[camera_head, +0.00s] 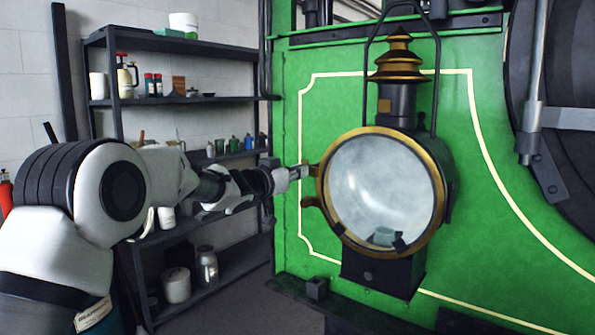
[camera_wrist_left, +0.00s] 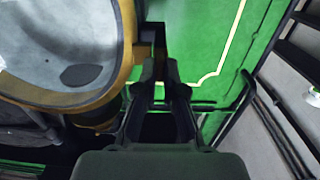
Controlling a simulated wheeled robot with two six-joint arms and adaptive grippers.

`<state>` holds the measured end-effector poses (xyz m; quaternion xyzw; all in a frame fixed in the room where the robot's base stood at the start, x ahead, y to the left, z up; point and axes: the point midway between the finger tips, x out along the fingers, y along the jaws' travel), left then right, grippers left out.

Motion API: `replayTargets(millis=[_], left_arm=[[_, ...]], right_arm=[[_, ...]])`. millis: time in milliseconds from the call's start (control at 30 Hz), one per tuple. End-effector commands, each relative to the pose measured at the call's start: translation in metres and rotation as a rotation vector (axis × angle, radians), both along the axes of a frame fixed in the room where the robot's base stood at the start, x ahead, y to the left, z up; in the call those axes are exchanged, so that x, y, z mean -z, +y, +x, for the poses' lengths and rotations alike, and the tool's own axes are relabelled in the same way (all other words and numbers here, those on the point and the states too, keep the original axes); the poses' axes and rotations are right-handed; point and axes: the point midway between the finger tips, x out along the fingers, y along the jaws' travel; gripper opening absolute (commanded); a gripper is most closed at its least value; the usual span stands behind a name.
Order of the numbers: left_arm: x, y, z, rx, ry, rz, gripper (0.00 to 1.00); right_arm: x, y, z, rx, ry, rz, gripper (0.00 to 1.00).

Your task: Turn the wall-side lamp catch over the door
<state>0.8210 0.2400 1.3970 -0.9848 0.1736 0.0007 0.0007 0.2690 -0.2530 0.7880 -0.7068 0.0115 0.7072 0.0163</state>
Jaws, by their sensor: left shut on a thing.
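The lamp (camera_head: 382,190) has a brass-rimmed round glass door and a tiered brass chimney, and is mounted on the green tram front. My left gripper (camera_head: 303,171) reaches in from the left and is shut on the upper catch. In the left wrist view the fingers (camera_wrist_left: 164,72) close at a dark catch piece (camera_wrist_left: 152,34) beside the brass rim (camera_wrist_left: 127,45). The fingers hide part of the catch. My right gripper is not in view.
A dark metal shelf (camera_head: 185,43) with jars and bottles stands at the back left, behind my left arm. A wire handle (camera_head: 367,70) arches over the lamp. A large dark round tram part (camera_head: 570,150) is at the right. Green panel space lies below left of the lamp.

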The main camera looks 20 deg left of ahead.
Motion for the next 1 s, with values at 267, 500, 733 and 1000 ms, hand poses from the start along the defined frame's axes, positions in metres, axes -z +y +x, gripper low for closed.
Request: replayTargets(millis=[267,500,733,1000], left_arm=[[-0.001,0.0,0.0,-0.001,-0.021,0.05,0.0],[-0.001,0.0,-0.001,-0.002,-0.07,0.184,0.0],[0.0,-0.002,-0.001,-0.001,-0.141,0.376,0.0],[0.0,-0.003,-0.002,-0.002,-0.231,0.618,0.0]], right_arm=[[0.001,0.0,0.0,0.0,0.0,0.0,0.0],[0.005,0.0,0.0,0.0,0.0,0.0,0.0],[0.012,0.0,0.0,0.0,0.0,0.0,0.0],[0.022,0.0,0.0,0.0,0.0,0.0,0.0]])
